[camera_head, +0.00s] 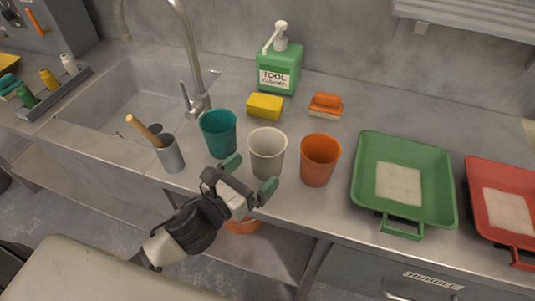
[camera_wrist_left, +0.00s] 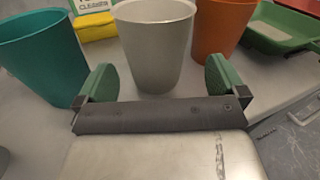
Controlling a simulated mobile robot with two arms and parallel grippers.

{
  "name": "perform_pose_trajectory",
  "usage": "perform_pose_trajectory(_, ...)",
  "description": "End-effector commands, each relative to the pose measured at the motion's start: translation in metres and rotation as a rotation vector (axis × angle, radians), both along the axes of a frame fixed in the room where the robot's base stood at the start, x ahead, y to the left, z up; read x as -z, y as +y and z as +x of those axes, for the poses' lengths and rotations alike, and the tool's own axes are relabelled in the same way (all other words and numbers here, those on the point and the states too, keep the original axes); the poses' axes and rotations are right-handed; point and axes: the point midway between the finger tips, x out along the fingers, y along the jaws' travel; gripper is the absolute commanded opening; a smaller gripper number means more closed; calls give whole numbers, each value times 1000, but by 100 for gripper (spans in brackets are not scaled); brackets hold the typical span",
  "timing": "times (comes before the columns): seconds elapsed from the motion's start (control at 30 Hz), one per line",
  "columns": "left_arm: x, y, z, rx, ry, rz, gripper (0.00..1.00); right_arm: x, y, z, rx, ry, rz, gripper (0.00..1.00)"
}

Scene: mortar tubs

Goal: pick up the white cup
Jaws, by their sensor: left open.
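The white cup (camera_head: 267,154) stands upright on the steel counter, between a teal cup (camera_head: 219,133) and an orange cup (camera_head: 319,160). My left gripper (camera_head: 250,175) is open and empty just in front of the white cup, at the counter's front edge. In the left wrist view the white cup (camera_wrist_left: 157,45) stands straight ahead, centred beyond the two green fingertips (camera_wrist_left: 161,80). The teal cup (camera_wrist_left: 42,55) is left of the fingers and the orange cup (camera_wrist_left: 219,28) is beyond them on the right. My right gripper is not in view.
A grey holder (camera_head: 170,155) with a wooden handle stands left of the cups. A yellow sponge (camera_head: 265,106), an orange brush (camera_head: 326,105) and a green tool cleaner bottle (camera_head: 279,70) are behind. A green tray (camera_head: 375,205) and a red tray (camera_head: 484,215) lie right. The sink (camera_head: 135,95) is left.

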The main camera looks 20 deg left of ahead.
Motion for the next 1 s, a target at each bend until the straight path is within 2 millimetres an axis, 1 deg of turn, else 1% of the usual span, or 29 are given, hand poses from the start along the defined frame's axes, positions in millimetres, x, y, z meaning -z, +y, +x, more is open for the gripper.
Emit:
perform_pose_trajectory(0.07, 0, -1, 5, -1, 0, -1, 100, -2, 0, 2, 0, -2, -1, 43)
perform_pose_trajectory(0.3, 0, -11, 38, 0, -1, -2, 100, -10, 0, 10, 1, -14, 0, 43)
perform_pose_trajectory(0.4, 1, -15, 48, 0, -1, -1, 100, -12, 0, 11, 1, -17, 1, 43)
perform_pose_trajectory(0.5, 2, -17, 51, 1, 0, 0, 100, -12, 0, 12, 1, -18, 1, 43)
perform_pose_trajectory(0.67, 2, -17, 51, 1, 1, 0, 100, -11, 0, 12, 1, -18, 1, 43)
perform_pose_trajectory(0.7, 2, -17, 51, 1, 1, 0, 98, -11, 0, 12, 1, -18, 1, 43)
perform_pose_trajectory(0.77, 2, -17, 51, 0, 1, 0, 89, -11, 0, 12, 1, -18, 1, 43)
perform_pose_trajectory(0.9, 2, -17, 51, 0, 1, 0, 68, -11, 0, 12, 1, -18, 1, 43)
perform_pose_trajectory(1.0, 2, -17, 51, 0, 0, 0, 55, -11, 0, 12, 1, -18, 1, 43)
